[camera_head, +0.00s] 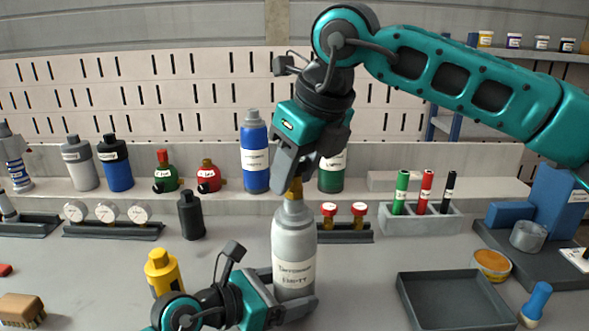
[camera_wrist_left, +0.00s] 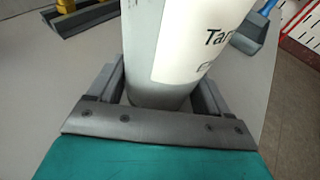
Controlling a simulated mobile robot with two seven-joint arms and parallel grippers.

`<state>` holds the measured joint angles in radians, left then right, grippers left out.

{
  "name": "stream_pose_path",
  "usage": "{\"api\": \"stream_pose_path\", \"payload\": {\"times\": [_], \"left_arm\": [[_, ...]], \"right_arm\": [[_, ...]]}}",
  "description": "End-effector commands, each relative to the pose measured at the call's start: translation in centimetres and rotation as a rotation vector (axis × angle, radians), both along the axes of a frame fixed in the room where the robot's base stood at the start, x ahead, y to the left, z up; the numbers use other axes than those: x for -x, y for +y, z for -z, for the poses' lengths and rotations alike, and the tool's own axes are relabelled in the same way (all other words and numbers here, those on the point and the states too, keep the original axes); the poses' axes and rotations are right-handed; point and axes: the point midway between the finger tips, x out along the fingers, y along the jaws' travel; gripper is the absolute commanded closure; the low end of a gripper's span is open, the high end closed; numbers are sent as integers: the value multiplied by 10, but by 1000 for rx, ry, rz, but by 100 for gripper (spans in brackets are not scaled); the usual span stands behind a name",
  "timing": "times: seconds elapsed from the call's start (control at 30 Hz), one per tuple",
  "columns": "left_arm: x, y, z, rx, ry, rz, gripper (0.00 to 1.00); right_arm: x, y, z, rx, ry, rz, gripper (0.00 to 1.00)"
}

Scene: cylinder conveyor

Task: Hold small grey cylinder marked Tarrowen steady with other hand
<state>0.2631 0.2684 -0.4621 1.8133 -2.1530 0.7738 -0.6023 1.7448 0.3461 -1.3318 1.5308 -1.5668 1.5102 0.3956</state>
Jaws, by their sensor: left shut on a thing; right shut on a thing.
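The small grey cylinder (camera_head: 292,245) stands upright on the bench in the middle of the head view, its white label partly readable with "EMPTY" on the lower line. In the left wrist view the cylinder (camera_wrist_left: 140,60) shows a label beginning "Tar". My left gripper (camera_head: 290,290) is shut around the cylinder's lower body, with a finger on each side in the left wrist view (camera_wrist_left: 158,98). My right gripper (camera_head: 297,180) comes down from above and is shut on the brass valve (camera_head: 294,191) at the cylinder's top. The fingers hide much of the valve.
A yellow cylinder (camera_head: 162,271) and a dark bottle (camera_head: 191,215) stand to the left. A red-capped valve rack (camera_head: 345,237) is close behind right. An empty grey tray (camera_head: 452,300) lies at the right. Blue (camera_head: 255,155) and green (camera_head: 331,175) cylinders stand at the back.

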Motion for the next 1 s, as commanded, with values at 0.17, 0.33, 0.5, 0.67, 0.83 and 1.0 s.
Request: {"api": "stream_pose_path", "payload": {"times": [0.17,0.33,0.5,0.67,0.83,1.0], "left_arm": [[0,0,0,-1,0,-1,58],[0,0,0,-1,0,-1,58],[0,0,0,-1,0,-1,58],[0,0,0,-1,0,-1,58],[0,0,0,-1,0,-1,58],[0,0,0,-1,0,-1,58]], "right_arm": [[0,0,0,-1,1,-8,100],[-1,0,0,-2,2,-142,100],[0,0,0,-3,2,-335,100],[0,0,0,-1,3,-479,100],[0,1,0,-1,1,-529,100],[1,1,-1,-1,1,-528,59]]}}
